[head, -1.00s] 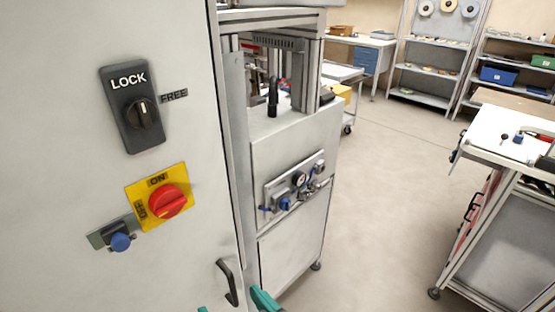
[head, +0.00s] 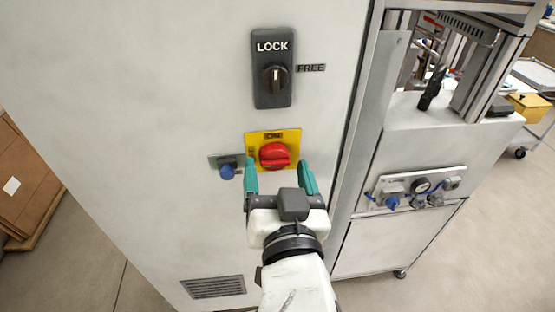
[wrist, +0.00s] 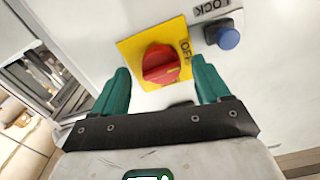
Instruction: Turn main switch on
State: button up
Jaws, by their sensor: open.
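The main switch is a red rotary knob (head: 274,155) on a yellow plate (head: 291,136), mounted on the front of a white cabinet. In the wrist view the red knob (wrist: 161,65) sits on its yellow plate (wrist: 128,48), with "OFF" lettering on the plate's right side. My gripper (head: 280,177) is open and empty, with its teal fingers pointing at the switch. In the wrist view the fingers of the gripper (wrist: 163,80) stand on either side of the knob, with space between them and it. I cannot tell how far the fingertips are from the panel.
A black LOCK/FREE selector (head: 273,80) is above the switch. A blue button (head: 227,171) is just left of it. A vent (head: 214,288) is lower on the cabinet. A machine with a valve panel (head: 418,190) stands at right. Cardboard boxes (head: 30,190) are at far left.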

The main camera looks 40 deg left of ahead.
jog(key=shift+x, duration=0.95)
jog(key=c, duration=1)
